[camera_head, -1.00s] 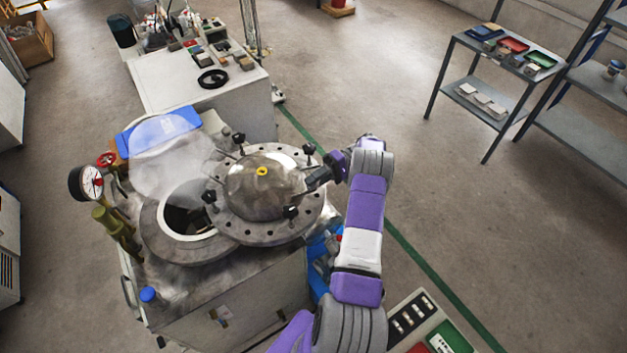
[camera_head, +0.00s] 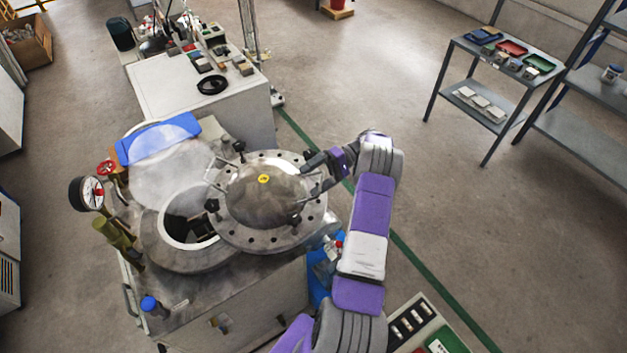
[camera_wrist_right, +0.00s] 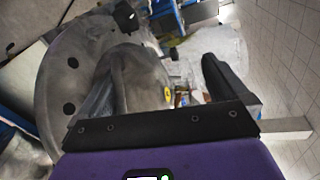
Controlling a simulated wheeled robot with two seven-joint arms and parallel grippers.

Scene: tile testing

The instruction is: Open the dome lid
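The steel dome lid (camera_head: 262,197) has a bolted flange, several black knobs and a yellow mark on top. It sits shifted to the right over the round vessel, leaving part of the dark opening (camera_head: 183,222) uncovered on the left. The lid also shows large and tilted in the right wrist view (camera_wrist_right: 140,75). My right gripper (camera_head: 314,160) is at the lid's far right rim, close to a black knob there. In the wrist view one dark finger stands well off to the right and the gripper looks open; contact with the lid is unclear. My left gripper is out of view.
A pressure gauge (camera_head: 90,192) and brass valves stand left of the vessel. A white bench (camera_head: 180,85) stands beyond. Floor is clear to the right, before a shelf table (camera_head: 497,66).

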